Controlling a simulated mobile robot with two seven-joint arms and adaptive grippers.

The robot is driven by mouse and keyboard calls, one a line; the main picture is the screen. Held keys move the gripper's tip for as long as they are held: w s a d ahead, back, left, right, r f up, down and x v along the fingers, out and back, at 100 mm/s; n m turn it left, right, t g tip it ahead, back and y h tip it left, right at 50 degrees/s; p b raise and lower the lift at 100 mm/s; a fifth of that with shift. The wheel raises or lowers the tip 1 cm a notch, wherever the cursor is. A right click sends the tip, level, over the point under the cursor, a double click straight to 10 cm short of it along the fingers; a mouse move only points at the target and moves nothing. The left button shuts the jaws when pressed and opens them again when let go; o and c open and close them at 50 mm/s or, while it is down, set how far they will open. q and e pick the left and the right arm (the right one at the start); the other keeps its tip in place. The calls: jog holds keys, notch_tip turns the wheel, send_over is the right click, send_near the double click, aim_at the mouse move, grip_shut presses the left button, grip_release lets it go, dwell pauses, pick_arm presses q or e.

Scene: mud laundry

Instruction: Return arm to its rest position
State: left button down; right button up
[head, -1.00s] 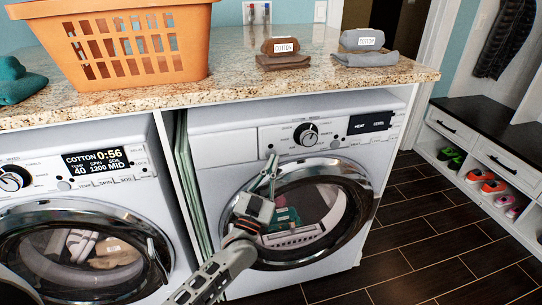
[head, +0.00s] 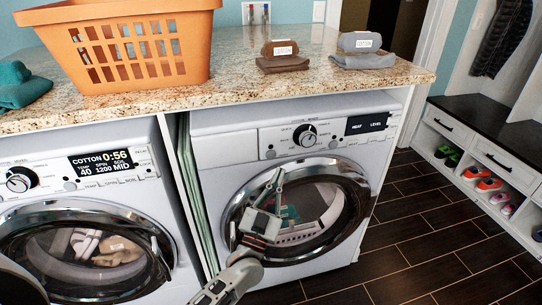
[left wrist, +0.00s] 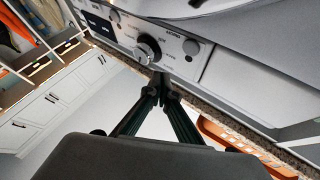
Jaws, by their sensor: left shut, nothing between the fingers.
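My left gripper (head: 277,177) is in front of the right-hand machine (head: 225,152), before the left part of its round glass door. Its fingers are together, point upward and hold nothing. In the left wrist view the closed fingertips (left wrist: 160,84) show close below the control knob (left wrist: 147,50) in the picture; I cannot tell the exact gap. The round door (head: 345,180) looks closed, with a green and white item visible behind the glass. My right gripper is in neither view.
The left machine (head: 150,165) stands beside it with laundry inside. The granite counter (head: 225,75) above holds an orange basket (head: 140,50), a teal cloth (head: 22,85), and folded brown (head: 283,63) and grey (head: 363,60) cloths. Dark floor (head: 430,225) lies open to the right.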

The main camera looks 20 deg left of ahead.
pick_arm(q)
jog(key=s+d+f+m+g+h+p, duration=0.25)
jog(key=s+f+g, duration=0.45)
jog(key=s+f, duration=0.7)
jog(key=s+a+f+g, duration=0.2)
jog(key=s+f+g, duration=0.1)
jog(key=s+f, duration=0.3)
jog(key=s+a+f+n+g+y, duration=0.1)
jog(key=s+a+f+g, duration=0.1)
jog(key=s+f, duration=0.4)
jog(key=s+g, duration=0.1)
jog(key=s, duration=0.3)
jog(key=shift+s, duration=0.15)
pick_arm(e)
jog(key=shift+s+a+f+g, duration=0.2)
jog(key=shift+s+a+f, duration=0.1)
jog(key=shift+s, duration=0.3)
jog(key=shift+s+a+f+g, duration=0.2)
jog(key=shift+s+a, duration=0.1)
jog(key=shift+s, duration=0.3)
pick_arm(q)
jog(key=shift+a+n+y, duration=0.1)
jog(key=shift+n+y, duration=0.15)
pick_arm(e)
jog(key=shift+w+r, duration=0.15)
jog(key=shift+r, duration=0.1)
